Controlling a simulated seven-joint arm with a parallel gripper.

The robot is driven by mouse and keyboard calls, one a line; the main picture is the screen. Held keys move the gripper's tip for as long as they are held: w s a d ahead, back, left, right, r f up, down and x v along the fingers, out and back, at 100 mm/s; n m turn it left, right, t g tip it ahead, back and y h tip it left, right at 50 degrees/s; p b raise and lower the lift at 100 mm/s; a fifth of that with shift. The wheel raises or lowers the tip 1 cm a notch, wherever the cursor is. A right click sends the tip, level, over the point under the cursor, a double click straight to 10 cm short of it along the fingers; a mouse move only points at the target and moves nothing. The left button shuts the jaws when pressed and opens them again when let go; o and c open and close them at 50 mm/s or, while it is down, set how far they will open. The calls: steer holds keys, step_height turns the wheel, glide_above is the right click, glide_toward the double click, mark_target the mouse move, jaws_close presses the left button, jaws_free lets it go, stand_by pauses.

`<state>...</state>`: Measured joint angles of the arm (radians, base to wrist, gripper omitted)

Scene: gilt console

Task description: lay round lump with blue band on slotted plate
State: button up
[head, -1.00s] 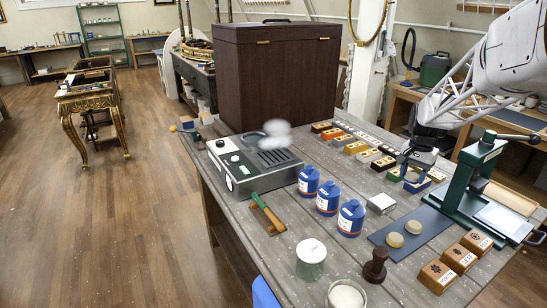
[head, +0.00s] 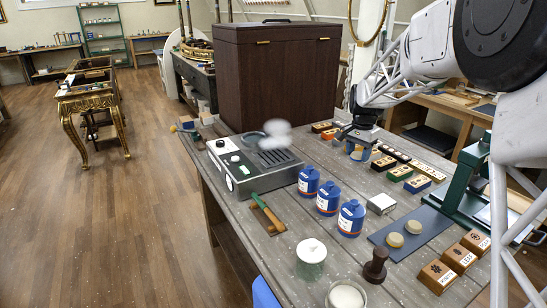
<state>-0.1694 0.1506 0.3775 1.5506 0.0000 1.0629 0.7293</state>
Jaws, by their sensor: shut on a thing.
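My gripper (head: 358,138) is above the back right part of the bench, pointing down. It is shut on a small round lump with a blue band (head: 358,153), partly hidden by the fingers. The dark slotted plate (head: 280,158) is on top of a grey appliance with knobs, to the left of my gripper. No lump shows on the plate. A white misty puff hangs just above its back edge and hides a little of it.
A tall dark wooden box (head: 275,75) stands behind the appliance. Several blue jars (head: 327,198) stand in front of it. Rows of small blocks (head: 400,172) lie right of my gripper. Two tan lumps lie on a blue mat (head: 425,222). A green press (head: 470,185) stands at the right.

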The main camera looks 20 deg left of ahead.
steer(key=s+a+m, duration=0.5)
steer(key=a, duration=0.6)
steer(key=s+a+m, duration=0.6)
steer(key=a, duration=0.5)
steer(key=shift+s+a+m, duration=0.25)
steer(key=shift+a+m, duration=0.05)
steer(key=shift+w+r, duration=0.1)
glide_above(273, 156)
steer(key=shift+w+d+f, duration=0.1)
steer(key=shift+f, duration=0.65)
steer(key=shift+f, duration=0.1)
steer(key=shift+f, duration=1.65)
steer(key=shift+f, duration=0.15)
steer(key=o, duration=0.9)
